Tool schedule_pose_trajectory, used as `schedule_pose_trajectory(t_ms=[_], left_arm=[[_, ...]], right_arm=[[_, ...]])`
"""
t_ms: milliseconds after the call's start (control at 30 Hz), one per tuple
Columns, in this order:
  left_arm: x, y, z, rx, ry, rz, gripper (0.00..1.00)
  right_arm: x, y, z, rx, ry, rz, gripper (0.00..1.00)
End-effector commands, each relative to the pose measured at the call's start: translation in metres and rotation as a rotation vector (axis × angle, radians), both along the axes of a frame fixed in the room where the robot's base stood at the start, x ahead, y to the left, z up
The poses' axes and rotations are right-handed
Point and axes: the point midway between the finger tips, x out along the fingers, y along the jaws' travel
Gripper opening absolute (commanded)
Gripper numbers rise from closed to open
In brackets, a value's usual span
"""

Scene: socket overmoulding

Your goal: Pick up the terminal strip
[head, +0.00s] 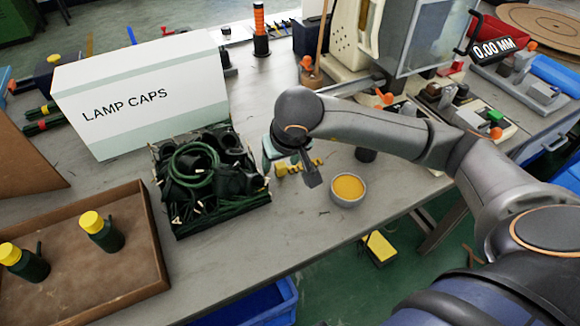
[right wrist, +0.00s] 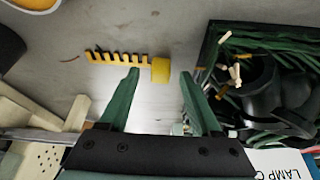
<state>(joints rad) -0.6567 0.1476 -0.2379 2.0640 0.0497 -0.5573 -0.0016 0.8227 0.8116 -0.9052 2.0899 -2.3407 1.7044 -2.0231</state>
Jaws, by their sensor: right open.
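The terminal strip (right wrist: 118,58) is a yellow comb-like piece with a thicker block at one end, lying on the grey worktop. In the right wrist view its block end lies just ahead of the gap between my fingertips, and its toothed part runs left past the left fingertip. In the head view the strip (head: 285,169) shows partly behind my right gripper (head: 291,167), which is over it. My right gripper also shows in the wrist view (right wrist: 160,76), with two green fingers apart and nothing between them. My left gripper is out of view.
A crate of black parts and green cable (head: 208,222) stands left of the strip, and a bowl of yellow material (head: 348,190) to its right. A white LAMP CAPS box (head: 140,97) and a brown tray (head: 150,235) are further left. The bench's front edge is close.

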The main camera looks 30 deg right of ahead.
Motion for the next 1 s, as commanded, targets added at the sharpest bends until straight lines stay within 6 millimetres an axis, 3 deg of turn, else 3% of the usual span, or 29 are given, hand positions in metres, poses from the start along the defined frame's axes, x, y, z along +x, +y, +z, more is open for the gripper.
schedule_pose_trajectory(t_ms=[67, 600, 1000], left_arm=[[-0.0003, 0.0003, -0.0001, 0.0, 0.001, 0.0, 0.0], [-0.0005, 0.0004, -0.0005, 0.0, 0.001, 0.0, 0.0], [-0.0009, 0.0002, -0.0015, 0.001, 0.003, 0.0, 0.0]], right_arm=[[-0.0001, 0.0001, 0.0003, 0.0, 0.0, 0.0, 0.61], [-0.0001, 0.0, 0.0006, 0.0, 0.0, -0.001, 0.0], [-0.0001, 0.0, 0.0007, 0.0, 0.0, -0.001, 0.0]])
